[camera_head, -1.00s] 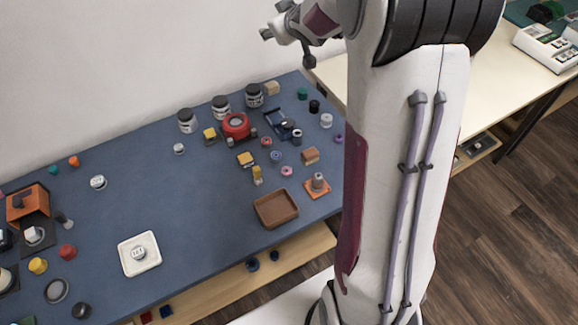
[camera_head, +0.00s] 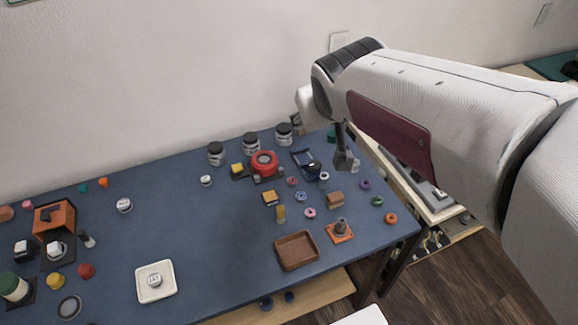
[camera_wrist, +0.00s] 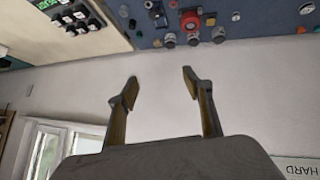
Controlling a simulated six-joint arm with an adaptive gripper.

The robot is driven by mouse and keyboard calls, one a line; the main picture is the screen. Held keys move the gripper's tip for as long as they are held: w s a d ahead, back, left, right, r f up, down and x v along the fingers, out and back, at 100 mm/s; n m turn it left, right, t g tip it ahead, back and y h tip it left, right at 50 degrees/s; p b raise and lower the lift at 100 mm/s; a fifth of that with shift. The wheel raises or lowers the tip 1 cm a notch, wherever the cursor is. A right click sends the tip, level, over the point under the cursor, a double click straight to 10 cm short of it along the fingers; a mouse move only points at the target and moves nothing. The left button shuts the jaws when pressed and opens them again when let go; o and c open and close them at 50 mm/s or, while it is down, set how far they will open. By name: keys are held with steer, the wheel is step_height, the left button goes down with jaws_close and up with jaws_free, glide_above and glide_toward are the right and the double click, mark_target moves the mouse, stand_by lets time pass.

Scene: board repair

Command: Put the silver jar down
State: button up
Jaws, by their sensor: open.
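A small silver jar with a pale labelled top (camera_head: 155,281) stands in a white square tray (camera_head: 143,294) at the front left of the blue table (camera_head: 225,239). Similar small silver jars stand farther back, one at the left (camera_head: 124,205) and one near the middle (camera_head: 206,180). I cannot tell which is the task's jar. My gripper (camera_wrist: 160,77) is open in the wrist view, with nothing between its fingers. In the head view only a dark part of it shows above the back right of the table, well away from the tray.
Three dark-lidded jars (camera_head: 251,143) line the back edge. A red round device (camera_head: 264,163), a brown tray (camera_head: 296,251) and an orange-based post (camera_head: 340,232) fill the right side. An orange box (camera_head: 55,218) stands at the left. The table's middle is mostly clear.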

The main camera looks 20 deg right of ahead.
steer(key=s+a+f+g+y, duration=0.1)
steer(key=s+a+f, duration=0.1)
steer(key=s+a, duration=0.3)
steer(key=s+a+f+g+y, duration=0.1)
steer(key=s+a, duration=0.3)
steer(key=s, duration=0.9)
steer(key=shift+a+f+n+g+y, duration=0.35)
steer(key=shift+f+y, duration=0.15)
steer(key=shift+f, duration=0.35)
